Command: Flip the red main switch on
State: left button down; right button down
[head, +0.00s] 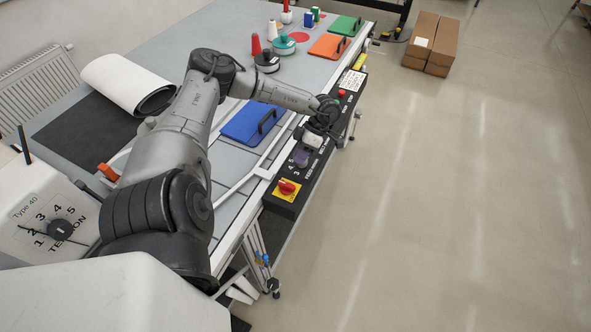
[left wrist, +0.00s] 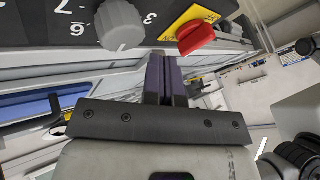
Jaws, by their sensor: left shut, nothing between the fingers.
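The red main switch (head: 287,187) is a rotary handle on a yellow plate (head: 279,194) at the near end of the black control panel. In the left wrist view the red handle (left wrist: 196,39) shows large at the top, lying slanted across its yellow plate. My left gripper (head: 301,160) hangs over the panel, farther along it than the switch. In the left wrist view its dark fingers (left wrist: 165,57) are together and empty, just below and left of the red handle, apparently not touching it. My right gripper does not show.
A grey numbered knob (left wrist: 119,24) sits beside the switch on the panel. A blue board with a black handle (head: 252,124) lies on the table behind the panel. A white roll (head: 128,82) lies at left. The floor to the right is clear.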

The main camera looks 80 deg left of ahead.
pick_arm(q)
jog(key=v, duration=0.6)
jog(key=shift+r, duration=0.3)
jog(key=shift+w, duration=0.15)
